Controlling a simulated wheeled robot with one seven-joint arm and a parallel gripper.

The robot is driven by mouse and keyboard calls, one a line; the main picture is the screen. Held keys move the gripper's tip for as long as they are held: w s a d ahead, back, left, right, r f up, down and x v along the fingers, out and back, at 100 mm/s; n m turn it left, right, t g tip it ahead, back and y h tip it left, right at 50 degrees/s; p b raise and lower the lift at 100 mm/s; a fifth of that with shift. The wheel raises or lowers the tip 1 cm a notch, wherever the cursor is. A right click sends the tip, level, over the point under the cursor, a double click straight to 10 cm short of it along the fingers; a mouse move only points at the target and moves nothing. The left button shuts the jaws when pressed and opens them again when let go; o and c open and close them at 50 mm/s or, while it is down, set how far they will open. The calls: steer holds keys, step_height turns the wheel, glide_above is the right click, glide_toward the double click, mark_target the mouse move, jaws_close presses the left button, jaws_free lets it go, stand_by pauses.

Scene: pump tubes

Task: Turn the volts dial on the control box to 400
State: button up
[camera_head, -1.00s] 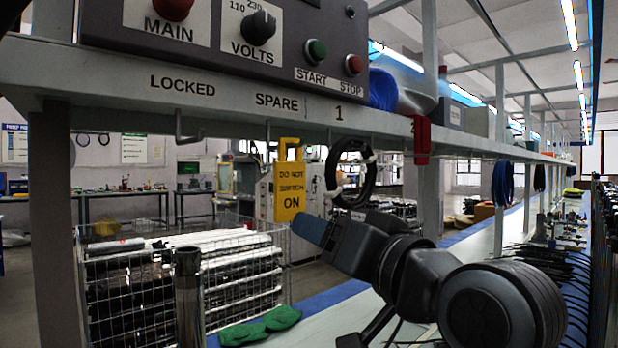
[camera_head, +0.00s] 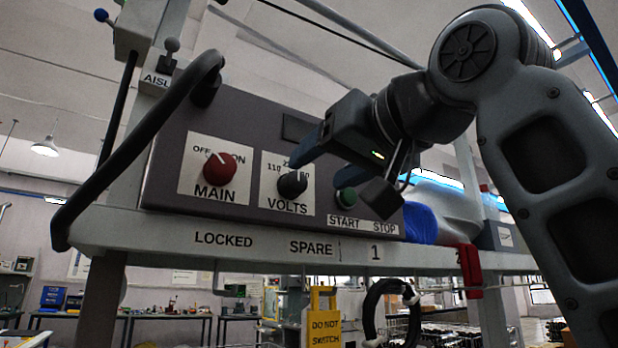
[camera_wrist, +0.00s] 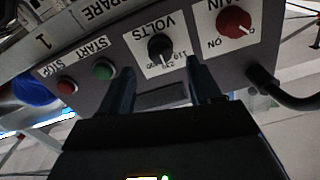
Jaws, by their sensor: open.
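The volts dial (camera_head: 292,184) is a black knob on a white plate lettered VOLTS, on the dark grey control box (camera_head: 165,175). The wrist view shows the dial (camera_wrist: 160,48) upside down, with 110, 230 and a partly readable third number around it; its light mark seems to point near 230. My gripper (camera_head: 315,170) is open and empty in front of the box. In the head view one finger overlaps the plate's numbers just above the dial. In the wrist view the fingers (camera_wrist: 160,66) lie either side of the dial, apparently short of it; contact cannot be told.
The red MAIN knob (camera_head: 219,168) sits left of the dial. The green START button (camera_head: 346,201) is close on the right, near my other finger. A thick black handle (camera_head: 140,150) stands out at the box's left. A yellow tag (camera_head: 324,322) hangs below the shelf.

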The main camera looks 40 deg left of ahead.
mark_target(298, 182)
steer(key=p+x, duration=0.1)
steer(key=x, duration=0.5)
steer(key=c, duration=1)
